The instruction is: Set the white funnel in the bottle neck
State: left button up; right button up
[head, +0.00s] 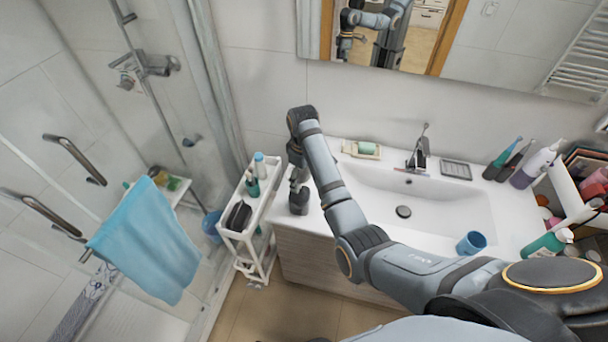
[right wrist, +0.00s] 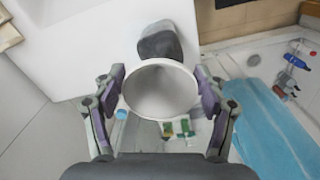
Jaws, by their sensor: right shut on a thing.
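The white funnel (right wrist: 160,92) is between the fingers of my right gripper (right wrist: 159,76), which is shut on it. In the right wrist view I look into its wide round mouth. A dark grey object (right wrist: 160,42), likely the bottle, stands beyond the funnel at the white counter's edge. In the head view this object (head: 298,205) is at the counter's left end, just below my right gripper (head: 297,178). Its neck is hidden, so I cannot tell whether funnel and neck touch. The funnel cannot be made out in the head view. My left gripper is out of view.
The sink counter (head: 460,205) carries a soap dish (head: 362,150), tap (head: 418,155) and blue cup (head: 471,243). A white cart (head: 245,235) with bottles stands left of it. A blue towel (head: 150,240) hangs further left. Toiletries crowd the counter's right end.

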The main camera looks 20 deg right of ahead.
jog(key=shift+f, duration=0.1)
jog(key=o, duration=1.2)
